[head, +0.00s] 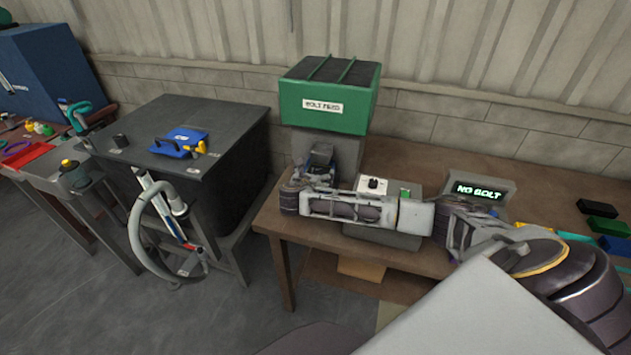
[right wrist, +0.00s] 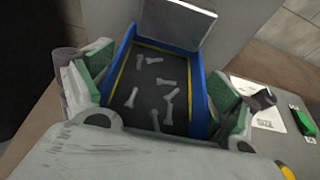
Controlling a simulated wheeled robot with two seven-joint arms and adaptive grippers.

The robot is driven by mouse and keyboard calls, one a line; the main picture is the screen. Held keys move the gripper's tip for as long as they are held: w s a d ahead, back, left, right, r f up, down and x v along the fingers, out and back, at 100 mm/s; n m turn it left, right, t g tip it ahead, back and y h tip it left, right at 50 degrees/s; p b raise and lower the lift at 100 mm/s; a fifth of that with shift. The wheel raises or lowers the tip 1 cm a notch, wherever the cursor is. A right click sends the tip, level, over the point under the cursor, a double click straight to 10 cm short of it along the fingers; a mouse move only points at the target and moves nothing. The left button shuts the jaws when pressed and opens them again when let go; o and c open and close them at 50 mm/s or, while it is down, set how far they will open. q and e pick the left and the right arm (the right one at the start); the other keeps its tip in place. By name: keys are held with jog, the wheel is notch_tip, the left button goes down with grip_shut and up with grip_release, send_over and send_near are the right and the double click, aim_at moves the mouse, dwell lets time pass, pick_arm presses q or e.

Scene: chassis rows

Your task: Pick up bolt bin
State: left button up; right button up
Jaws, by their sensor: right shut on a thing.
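The bolt bin is a blue tray with yellow inner edges and a dark floor, and its blue side wall (right wrist: 199,100) shows in the right wrist view. Several grey bolts lie loose in it. My right gripper (right wrist: 163,78) is shut on the bin, with a green-padded finger at each side wall. In the head view my right gripper (head: 318,172) is at the foot of the green bolt feed box (head: 324,107), at the left part of the brown table. The wrist and fingers hide much of the bin there. My left gripper is out of view.
The grey feed stand (head: 343,148) rises directly behind the bin. A "NO BOLT" display (head: 479,192) stands on the brown table (head: 415,165) to the right. A dark cabinet (head: 175,125) with a blue tray (head: 180,143) stands left, across a gap.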

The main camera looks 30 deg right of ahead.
jog(key=s+a+b, duration=0.1)
jog(key=s+a, duration=1)
jog(key=a, duration=0.2)
jog(key=shift+s+a+f, duration=0.2)
jog(key=shift+s+a, duration=0.05)
